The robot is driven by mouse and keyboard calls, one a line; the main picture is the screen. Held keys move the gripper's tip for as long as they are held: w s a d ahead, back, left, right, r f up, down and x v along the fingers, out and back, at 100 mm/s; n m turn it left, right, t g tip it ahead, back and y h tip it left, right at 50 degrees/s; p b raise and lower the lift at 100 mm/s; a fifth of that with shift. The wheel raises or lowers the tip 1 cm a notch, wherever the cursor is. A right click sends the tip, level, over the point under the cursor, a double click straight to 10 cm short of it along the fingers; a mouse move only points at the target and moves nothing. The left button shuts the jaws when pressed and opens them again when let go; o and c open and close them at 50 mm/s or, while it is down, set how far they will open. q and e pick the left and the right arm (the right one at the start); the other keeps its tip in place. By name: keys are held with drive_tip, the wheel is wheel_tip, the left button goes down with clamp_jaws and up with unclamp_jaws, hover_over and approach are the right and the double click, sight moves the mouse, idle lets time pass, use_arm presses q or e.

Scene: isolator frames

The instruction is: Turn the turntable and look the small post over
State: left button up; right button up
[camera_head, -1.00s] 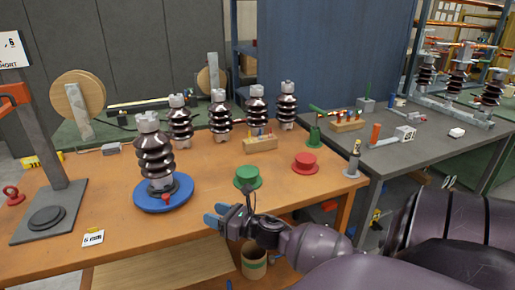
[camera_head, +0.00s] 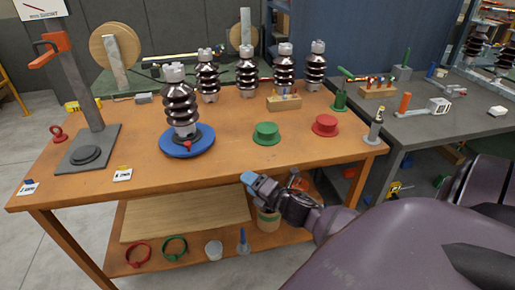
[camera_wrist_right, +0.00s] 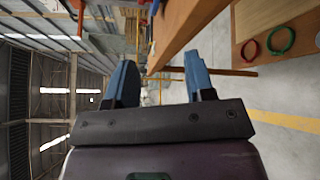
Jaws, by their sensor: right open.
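The blue turntable (camera_head: 204,143) lies on the orange workbench, with a small red piece at its front rim. The small post (camera_head: 180,100), a dark brown ribbed insulator with grey metal ends, stands upright on it. My right gripper (camera_head: 255,183) has blue fingertips and is in front of the bench's front edge, right of the turntable and apart from it. In the right wrist view its fingers (camera_wrist_right: 161,82) are spread with nothing between them. The turntable and post do not show in that view. My left gripper is not in view.
Several similar insulators stand behind. A green cap (camera_head: 266,134) and a red cap (camera_head: 325,125) sit right of the turntable. A grey stand with an orange handle (camera_head: 50,50) rises at left. The bench edge (camera_head: 110,194) and lower shelf lie near my right gripper.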

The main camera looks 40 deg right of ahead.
drive_tip(key=shift+s+a+f+m+g+h+p, duration=0.2)
drive_tip(key=shift+s+a+f+m, duration=0.35)
drive_tip(key=shift+m, duration=0.85)
drive_tip(key=shift+s+a+f+m+g+h+p, duration=0.1)
drive_tip(key=shift+s+a+f+m+g+h, duration=0.2)
drive_tip(key=shift+s+m, duration=0.8)
drive_tip(key=shift+s+a+f+m+g+h+p, duration=0.15)
drive_tip(key=shift+s+a+f+m, duration=0.3)
drive_tip(key=shift+m, duration=1.25)
drive_tip(key=shift+w+f, duration=0.1)
drive_tip(key=shift+w, duration=0.1)
